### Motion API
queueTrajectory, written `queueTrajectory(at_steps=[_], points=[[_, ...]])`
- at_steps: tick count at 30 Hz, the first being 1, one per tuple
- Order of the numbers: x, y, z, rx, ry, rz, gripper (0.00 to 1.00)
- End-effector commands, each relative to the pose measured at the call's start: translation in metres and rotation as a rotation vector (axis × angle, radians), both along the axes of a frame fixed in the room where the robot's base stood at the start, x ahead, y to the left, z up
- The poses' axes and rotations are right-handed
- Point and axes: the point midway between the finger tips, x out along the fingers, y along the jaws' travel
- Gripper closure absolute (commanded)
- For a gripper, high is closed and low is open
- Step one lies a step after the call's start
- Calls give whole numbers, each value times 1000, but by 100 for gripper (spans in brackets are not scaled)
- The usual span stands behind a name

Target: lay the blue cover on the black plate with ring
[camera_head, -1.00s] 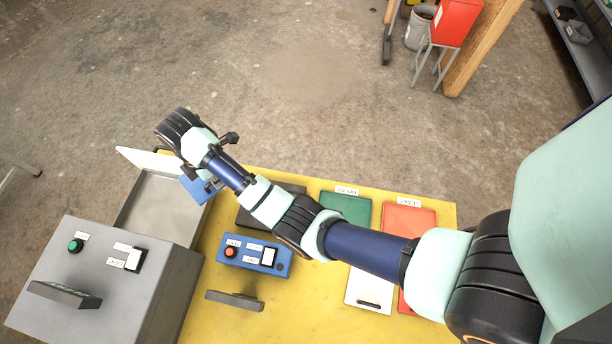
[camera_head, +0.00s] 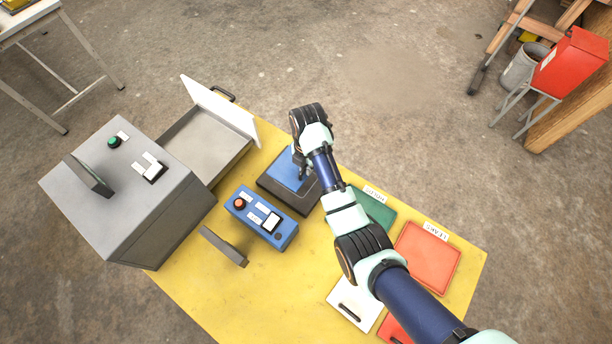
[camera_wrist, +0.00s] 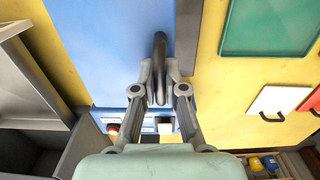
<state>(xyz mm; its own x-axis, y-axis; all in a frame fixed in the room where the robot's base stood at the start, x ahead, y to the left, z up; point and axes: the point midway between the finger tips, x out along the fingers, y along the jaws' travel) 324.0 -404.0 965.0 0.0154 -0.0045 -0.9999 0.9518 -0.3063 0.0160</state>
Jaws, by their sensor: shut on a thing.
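The blue cover (camera_head: 284,172) is over the black plate (camera_head: 292,200), with a dark strip of the plate showing along its near side. In the wrist view the blue cover (camera_wrist: 105,45) fills the upper left, and a dark edge of the black plate (camera_wrist: 188,35) shows to its right. My gripper (camera_wrist: 160,88) is shut on the dark handle (camera_wrist: 160,52) of the cover. In the head view my gripper (camera_head: 302,170) is partly hidden by the wrist. The ring is hidden. I cannot tell whether the cover touches the plate.
A blue control box (camera_head: 262,218) with an orange button stands close on the near side. A grey machine (camera_head: 130,205) with an open drawer (camera_head: 205,150) is at left. Green (camera_head: 372,212) and red (camera_head: 427,255) trays and a white panel (camera_head: 354,300) lie right on the yellow table (camera_head: 245,305).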

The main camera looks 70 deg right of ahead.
Motion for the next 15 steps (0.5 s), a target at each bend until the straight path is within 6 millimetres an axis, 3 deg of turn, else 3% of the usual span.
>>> queueTrajectory(at_steps=[3, 11, 15], points=[[0, 0, -30, 1, 1, 0, 100], [0, 0, -47, -1, -1, 0, 100], [0, 0, -73, 1, 1, -1, 100]])
